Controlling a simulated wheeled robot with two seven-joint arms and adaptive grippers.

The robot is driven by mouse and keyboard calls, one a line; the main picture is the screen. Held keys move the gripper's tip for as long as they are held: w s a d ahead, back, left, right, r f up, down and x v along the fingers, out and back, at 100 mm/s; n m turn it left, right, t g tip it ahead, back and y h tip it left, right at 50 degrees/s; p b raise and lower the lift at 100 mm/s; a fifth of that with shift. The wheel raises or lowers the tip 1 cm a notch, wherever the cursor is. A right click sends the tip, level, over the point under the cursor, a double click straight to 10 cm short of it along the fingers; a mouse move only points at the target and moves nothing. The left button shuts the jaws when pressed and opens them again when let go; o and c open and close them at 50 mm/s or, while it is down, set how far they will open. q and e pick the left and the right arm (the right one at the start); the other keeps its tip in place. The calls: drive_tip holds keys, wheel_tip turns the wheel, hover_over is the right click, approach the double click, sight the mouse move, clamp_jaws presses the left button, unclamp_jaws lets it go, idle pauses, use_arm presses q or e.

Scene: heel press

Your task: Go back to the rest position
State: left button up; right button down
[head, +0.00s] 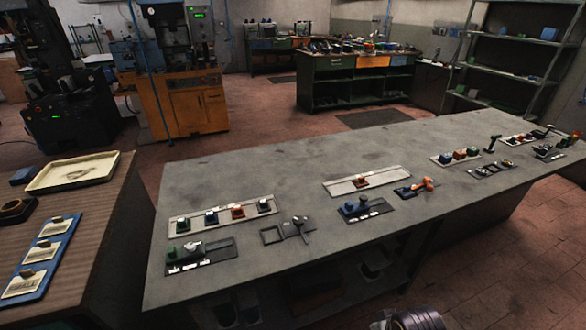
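Neither of my grippers shows in the head view. A rounded grey part (418,320) at the bottom edge, right of centre, looks like a piece of my own arm; no fingers show on it. The long grey workbench (300,170) runs from the lower left to the right. On its left part lie a pale strip (196,219) with several coloured blocks and a dark control panel (217,253). Near its middle lie a pale strip (345,187) with an orange block and a panel with a blue block (349,208).
A brown table (110,250) at the left holds a cream tray (100,165) and a blue board (22,290). Behind stand an orange machine (190,108), a green cabinet (330,85) and metal shelving (515,40). Bare bench top separates the panel groups. Red floor lies clear behind the bench.

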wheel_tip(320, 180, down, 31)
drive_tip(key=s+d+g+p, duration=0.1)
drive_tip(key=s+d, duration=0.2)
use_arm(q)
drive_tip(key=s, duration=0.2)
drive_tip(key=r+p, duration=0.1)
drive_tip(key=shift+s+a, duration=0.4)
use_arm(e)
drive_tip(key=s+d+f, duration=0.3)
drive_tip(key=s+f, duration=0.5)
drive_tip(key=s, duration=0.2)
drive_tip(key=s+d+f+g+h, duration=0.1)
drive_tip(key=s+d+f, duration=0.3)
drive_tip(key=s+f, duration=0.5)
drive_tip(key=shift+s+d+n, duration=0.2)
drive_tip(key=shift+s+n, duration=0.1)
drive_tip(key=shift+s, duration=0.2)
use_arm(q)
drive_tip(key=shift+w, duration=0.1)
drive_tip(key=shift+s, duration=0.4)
